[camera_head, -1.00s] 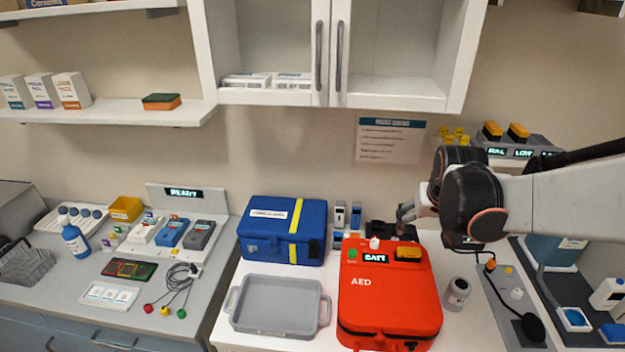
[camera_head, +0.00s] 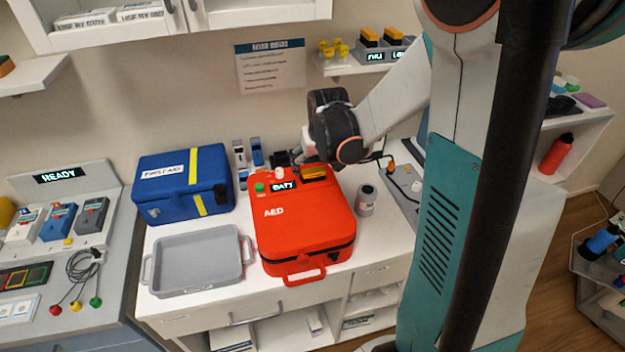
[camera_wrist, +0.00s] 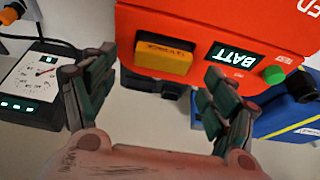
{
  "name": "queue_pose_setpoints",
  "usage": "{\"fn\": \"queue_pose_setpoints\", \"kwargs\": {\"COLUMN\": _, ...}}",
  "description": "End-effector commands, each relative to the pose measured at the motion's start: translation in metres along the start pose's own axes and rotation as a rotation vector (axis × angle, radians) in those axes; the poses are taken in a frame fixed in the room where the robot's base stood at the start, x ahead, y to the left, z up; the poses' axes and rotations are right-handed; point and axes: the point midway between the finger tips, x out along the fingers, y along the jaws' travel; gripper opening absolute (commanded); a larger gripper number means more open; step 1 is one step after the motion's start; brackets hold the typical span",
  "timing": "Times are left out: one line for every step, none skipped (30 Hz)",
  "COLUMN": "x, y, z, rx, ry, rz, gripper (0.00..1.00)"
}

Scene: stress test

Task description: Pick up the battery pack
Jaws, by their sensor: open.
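A yellow-orange block (camera_head: 314,173), likely the battery pack, sits at the back right of the red AED case (camera_head: 305,225), beside its lit BATT display (camera_head: 284,186). In the wrist view the block (camera_wrist: 163,57) is at the upper middle, set in the red case, its label upside down. My gripper (camera_wrist: 160,78) is open and empty. Its fingers are spread to either side of the block, apart from it as far as I can see. In the head view my gripper (camera_head: 306,163) is at the case's back edge, and its fingertips are hard to make out.
A grey tray (camera_head: 198,262) and a blue case (camera_head: 183,184) stand left of the AED. A grey canister (camera_head: 366,200) is close on its right. A meter (camera_wrist: 32,85) shows left in the wrist view. Two orange-black packs (camera_head: 380,37) sit on the wall shelf.

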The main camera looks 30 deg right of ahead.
Motion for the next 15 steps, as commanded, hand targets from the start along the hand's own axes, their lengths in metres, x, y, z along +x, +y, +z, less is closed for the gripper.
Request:
{"fn": "queue_pose_setpoints", "kwargs": {"x": 0.011, "y": -0.002, "z": 0.0, "rx": -0.001, "ry": 0.0, "rz": 0.0, "gripper": 0.78}}
{"fn": "queue_pose_setpoints", "kwargs": {"x": 0.015, "y": -0.002, "z": 0.0, "rx": 0.0, "ry": 0.0, "rz": 0.0, "gripper": 0.78}}
{"fn": "queue_pose_setpoints", "kwargs": {"x": 0.019, "y": -0.001, "z": 0.0, "rx": 0.0, "ry": 0.0, "rz": 0.0, "gripper": 0.78}}
{"fn": "queue_pose_setpoints", "kwargs": {"x": 0.022, "y": -0.001, "z": 0.0, "rx": 0.0, "ry": 0.0, "rz": 0.0, "gripper": 0.78}}
{"fn": "queue_pose_setpoints", "kwargs": {"x": 0.025, "y": -0.001, "z": 0.0, "rx": 0.0, "ry": 0.0, "rz": 0.0, "gripper": 0.78}}
{"fn": "queue_pose_setpoints", "kwargs": {"x": 0.027, "y": -0.001, "z": 0.0, "rx": 0.0, "ry": 0.0, "rz": 0.0, "gripper": 0.78}}
{"fn": "queue_pose_setpoints", "kwargs": {"x": 0.028, "y": -0.001, "z": 0.0, "rx": 0.0, "ry": 0.0, "rz": 0.0, "gripper": 0.78}}
{"fn": "queue_pose_setpoints", "kwargs": {"x": 0.029, "y": -0.001, "z": 0.0, "rx": 0.0, "ry": 0.0, "rz": 0.0, "gripper": 0.78}}
{"fn": "queue_pose_setpoints", "kwargs": {"x": 0.029, "y": -0.002, "z": -0.001, "rx": 0.0, "ry": 0.0, "rz": 0.0, "gripper": 0.78}}
{"fn": "queue_pose_setpoints", "kwargs": {"x": 0.029, "y": -0.002, "z": -0.001, "rx": 0.0, "ry": 0.0, "rz": 0.0, "gripper": 0.78}}
{"fn": "queue_pose_setpoints", "kwargs": {"x": 0.029, "y": -0.002, "z": -0.001, "rx": 0.0, "ry": 0.0, "rz": 0.0, "gripper": 0.78}}
{"fn": "queue_pose_setpoints", "kwargs": {"x": 0.028, "y": -0.002, "z": -0.001, "rx": 0.0, "ry": 0.0, "rz": 0.0, "gripper": 0.78}}
{"fn": "queue_pose_setpoints", "kwargs": {"x": 0.028, "y": -0.002, "z": -0.001, "rx": 0.0, "ry": 0.0, "rz": 0.0, "gripper": 0.78}}
{"fn": "queue_pose_setpoints", "kwargs": {"x": 0.028, "y": -0.002, "z": -0.001, "rx": 0.0, "ry": 0.0, "rz": 0.0, "gripper": 0.78}}
{"fn": "queue_pose_setpoints", "kwargs": {"x": 0.028, "y": -0.002, "z": -0.001, "rx": 0.0, "ry": 0.0, "rz": 0.0, "gripper": 0.74}}
